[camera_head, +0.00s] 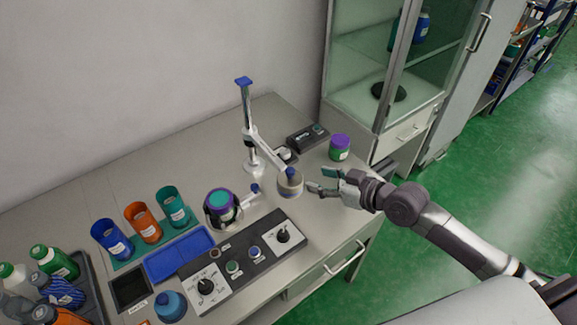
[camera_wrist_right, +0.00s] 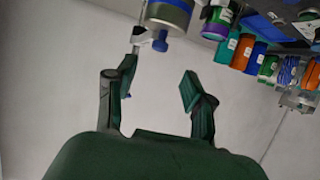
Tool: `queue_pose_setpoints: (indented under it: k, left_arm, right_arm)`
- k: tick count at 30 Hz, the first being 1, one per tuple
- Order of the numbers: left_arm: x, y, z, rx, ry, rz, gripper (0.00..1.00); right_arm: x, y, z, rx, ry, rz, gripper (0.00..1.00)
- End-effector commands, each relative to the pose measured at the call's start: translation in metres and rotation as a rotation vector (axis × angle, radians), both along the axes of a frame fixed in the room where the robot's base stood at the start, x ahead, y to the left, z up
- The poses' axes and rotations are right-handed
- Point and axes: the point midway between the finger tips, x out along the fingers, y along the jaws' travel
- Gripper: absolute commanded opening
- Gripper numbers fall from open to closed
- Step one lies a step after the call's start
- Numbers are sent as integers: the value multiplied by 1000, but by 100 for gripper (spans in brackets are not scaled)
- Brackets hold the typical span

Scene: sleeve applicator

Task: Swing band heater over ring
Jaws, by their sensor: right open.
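The band heater (camera_head: 290,186) is a metallic cylinder with a blue knob on top, at the end of a swing arm (camera_head: 266,147) on a white post. My left gripper is out of view.
A control panel (camera_head: 243,262) with knobs lies in front of the ring. Blue, orange and teal cups (camera_head: 143,223) and a blue tray (camera_head: 180,254) stand left. A purple jar with a green label (camera_head: 340,147) and a glass cabinet (camera_head: 362,85) are behind my right gripper.

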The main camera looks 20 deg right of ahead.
Motion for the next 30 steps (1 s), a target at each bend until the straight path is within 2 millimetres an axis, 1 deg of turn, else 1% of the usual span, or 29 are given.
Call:
queue_pose_setpoints:
  k: [1, 6, 12, 15, 21, 28, 29, 30]
  left_arm:
    - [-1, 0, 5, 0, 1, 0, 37]
    - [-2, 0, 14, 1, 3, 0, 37]
    - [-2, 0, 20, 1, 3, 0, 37]
    - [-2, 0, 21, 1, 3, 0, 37]
    - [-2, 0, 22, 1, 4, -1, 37]
    - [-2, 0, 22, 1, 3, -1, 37]
    - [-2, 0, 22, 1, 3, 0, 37]
    - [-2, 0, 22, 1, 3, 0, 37]
  right_arm:
    - [10, 6, -1, 5, -1, -4, 53]
    - [40, 25, -15, 5, 0, -4, 53]
    - [67, 44, -30, 3, 0, -2, 53]
    - [77, 49, -36, 4, 0, -3, 53]
    - [85, 55, -41, 0, 0, -1, 53]
    - [85, 55, -42, -1, 0, -2, 53]
    - [85, 55, -42, -1, 0, -2, 51]
    - [85, 54, -42, -1, 0, -2, 45]
